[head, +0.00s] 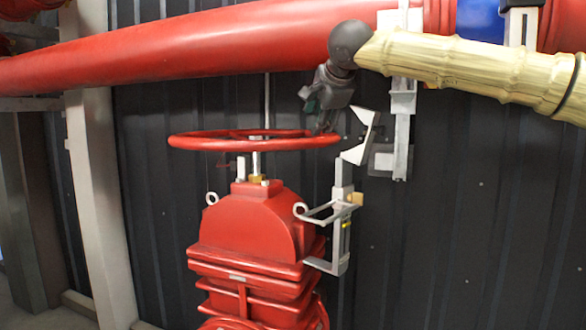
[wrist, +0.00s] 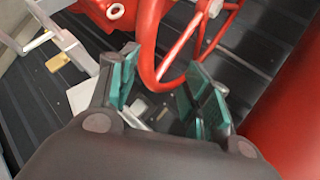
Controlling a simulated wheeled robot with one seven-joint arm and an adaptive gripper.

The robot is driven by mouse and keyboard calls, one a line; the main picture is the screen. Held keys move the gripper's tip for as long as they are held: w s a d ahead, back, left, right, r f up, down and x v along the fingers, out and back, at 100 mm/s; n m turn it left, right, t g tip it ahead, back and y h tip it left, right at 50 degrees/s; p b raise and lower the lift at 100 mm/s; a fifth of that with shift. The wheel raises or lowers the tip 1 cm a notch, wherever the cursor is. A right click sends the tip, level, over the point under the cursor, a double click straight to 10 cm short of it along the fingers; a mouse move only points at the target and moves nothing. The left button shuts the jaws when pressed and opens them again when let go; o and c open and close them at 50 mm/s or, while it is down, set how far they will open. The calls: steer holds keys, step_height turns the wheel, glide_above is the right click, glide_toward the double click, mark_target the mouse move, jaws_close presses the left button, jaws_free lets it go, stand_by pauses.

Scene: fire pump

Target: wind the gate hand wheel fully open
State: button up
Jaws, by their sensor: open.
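The red gate hand wheel (head: 205,142) lies flat on top of the red gate valve (head: 247,225) in the head view, with a thin stem rising through its hub. My gripper (head: 318,122) is at the right side of the wheel's rim, pointing down. In the wrist view the hand wheel (wrist: 148,50) reaches in from the top, and its curved rim runs between the green-padded fingers of my gripper (wrist: 160,95). The fingers are apart, with gaps showing beside the rim. I cannot tell whether either finger touches it.
A grey metal bracket (head: 341,215) stands right of the valve, close below my gripper. A thick red pipe (head: 190,50) crosses above the wheel and also fills the right edge of the wrist view (wrist: 292,115). A dark ribbed wall (head: 480,220) stands behind.

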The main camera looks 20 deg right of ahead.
mark_target(296, 143)
steer(key=s+a+f+t+y+b, duration=0.2)
steer(key=s+a+f+t+b, duration=0.2)
steer(key=s+f+b, duration=0.15)
steer(key=x, duration=0.3)
steer(key=p+x, duration=0.1)
steer(key=x, duration=0.6)
steer(key=shift+w+a+r+p, duration=0.25)
steer(key=shift+a+r+p, duration=0.05)
steer(key=shift+r, duration=0.1)
jaws_close()
